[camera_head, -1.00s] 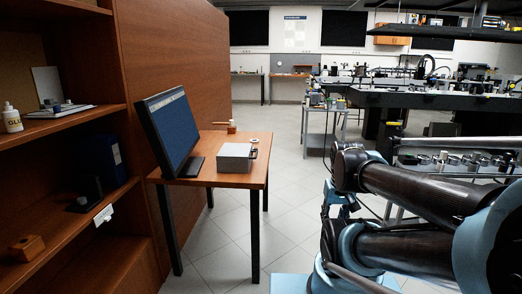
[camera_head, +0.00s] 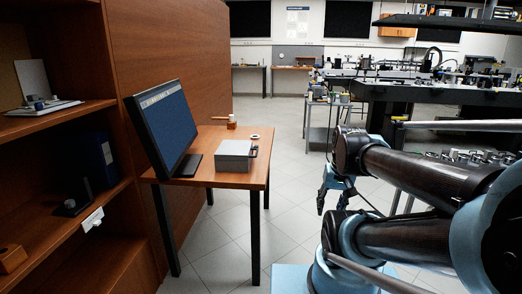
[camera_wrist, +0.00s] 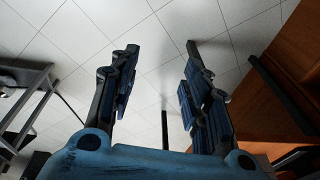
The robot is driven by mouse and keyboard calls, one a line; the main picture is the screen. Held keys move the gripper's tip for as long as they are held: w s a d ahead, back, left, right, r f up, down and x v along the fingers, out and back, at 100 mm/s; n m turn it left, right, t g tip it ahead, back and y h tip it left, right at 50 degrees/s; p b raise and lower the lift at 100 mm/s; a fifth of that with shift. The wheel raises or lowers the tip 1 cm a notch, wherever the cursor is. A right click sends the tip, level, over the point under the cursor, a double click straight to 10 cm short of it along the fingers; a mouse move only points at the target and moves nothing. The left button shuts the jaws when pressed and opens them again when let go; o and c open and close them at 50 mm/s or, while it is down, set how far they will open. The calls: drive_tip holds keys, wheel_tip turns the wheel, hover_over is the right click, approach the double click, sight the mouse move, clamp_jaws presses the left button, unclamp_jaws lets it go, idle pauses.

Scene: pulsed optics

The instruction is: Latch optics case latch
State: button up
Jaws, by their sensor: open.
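The optics case (camera_head: 235,156) is a grey box lying on the small wooden table, seen in the head view. Its lid looks closed. A dark handle or latch part (camera_head: 254,151) shows on its right side; whether it is latched is too small to tell. My gripper (camera_head: 335,205) is in the head view to the right of the table and apart from the case, partly hidden by my arm. In the wrist view my gripper (camera_wrist: 157,70) is open and empty, with both fingers spread above the tiled floor. The case does not show in the wrist view.
The wooden table (camera_head: 225,180) also carries a monitor (camera_head: 168,128), a white ring (camera_head: 255,136) and a small wooden item with a handle (camera_head: 231,122). A shelf unit (camera_head: 70,112) stands at left. Optical benches (camera_head: 440,93) stand at right. Tiled floor (camera_head: 225,225) is free around the table.

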drive_tip(key=w+a+r+m+y, duration=0.3)
drive_tip(key=w+a, duration=0.1)
drive_tip(key=w, duration=0.6)
drive_tip(key=w+a+r+m+g+y, duration=0.1)
drive_tip(key=w+a+r+m+y, duration=0.25)
drive_tip(key=w, duration=0.65)
drive_tip(key=w+a+r+m+y, duration=0.3)
drive_tip(key=w+a+m, duration=0.1)
drive_tip(key=w, duration=0.6)
drive_tip(key=w+d+f+m+y, duration=0.1)
drive_tip(key=w+f+m+y, duration=0.15)
drive_tip(key=w, duration=0.45)
drive_tip(key=w+d+f+m+g+y, duration=0.1)
drive_tip(key=w+f+m+y, duration=0.2)
drive_tip(key=w, duration=0.4)
drive_tip(key=w+d+f+m+y, duration=0.1)
drive_tip(key=w+f+y, duration=0.1)
drive_tip(key=w+f, duration=0.4)
drive_tip(key=a, duration=1.1)
drive_tip(key=w+a+r, duration=0.1)
drive_tip(key=a, duration=0.5)
drive_tip(key=shift+w+a, duration=0.1)
drive_tip(key=shift+a, duration=0.05)
drive_tip(key=shift+r, duration=0.1)
clamp_jaws()
